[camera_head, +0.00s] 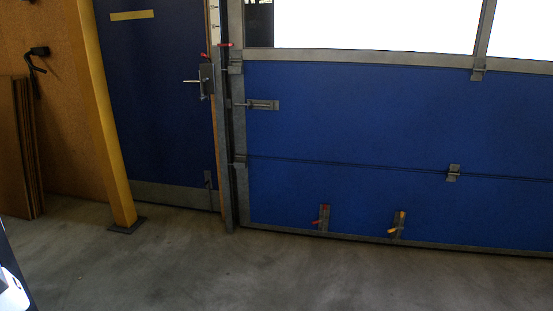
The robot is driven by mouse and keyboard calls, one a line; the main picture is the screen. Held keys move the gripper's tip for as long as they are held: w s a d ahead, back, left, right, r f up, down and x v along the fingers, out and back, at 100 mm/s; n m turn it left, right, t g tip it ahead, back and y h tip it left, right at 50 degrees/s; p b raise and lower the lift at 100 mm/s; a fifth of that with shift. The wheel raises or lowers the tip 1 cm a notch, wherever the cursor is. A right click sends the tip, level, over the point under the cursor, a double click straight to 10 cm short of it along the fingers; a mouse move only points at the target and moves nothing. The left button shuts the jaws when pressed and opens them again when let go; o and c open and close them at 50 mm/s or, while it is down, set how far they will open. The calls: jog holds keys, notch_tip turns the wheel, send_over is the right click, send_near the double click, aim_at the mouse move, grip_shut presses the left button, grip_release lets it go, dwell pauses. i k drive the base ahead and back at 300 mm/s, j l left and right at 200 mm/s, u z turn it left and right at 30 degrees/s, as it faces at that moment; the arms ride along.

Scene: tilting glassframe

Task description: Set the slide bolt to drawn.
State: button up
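A small grey slide bolt (263,105) is mounted on the left edge of the blue sectional door (370,115), a little below the window panels. It lies horizontally, and its thin rod points left toward the metal side track (228,140). The rod seems to reach the track, but it is too small to tell whether its tip sits inside. My gripper is not in view, and nothing is seen touching the bolt.
Red-handled (323,217) and yellow-handled (397,224) fittings sit low on the door. A blue hinged door (155,100) with a lever handle (193,81) is left of the track. A yellow post (104,120) stands before it. The concrete floor (270,270) in front is clear.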

aim_at(251, 106)
jog(key=i+l+u, duration=0.1)
jog(key=i+u, duration=0.2)
jog(key=i, duration=0.9)
jog(key=i+j, duration=0.1)
jog(key=i, duration=0.3)
jog(key=i+z, duration=0.1)
jog(key=i, duration=0.3)
jog(key=i+l+u, duration=0.1)
jog(key=i, duration=0.95)
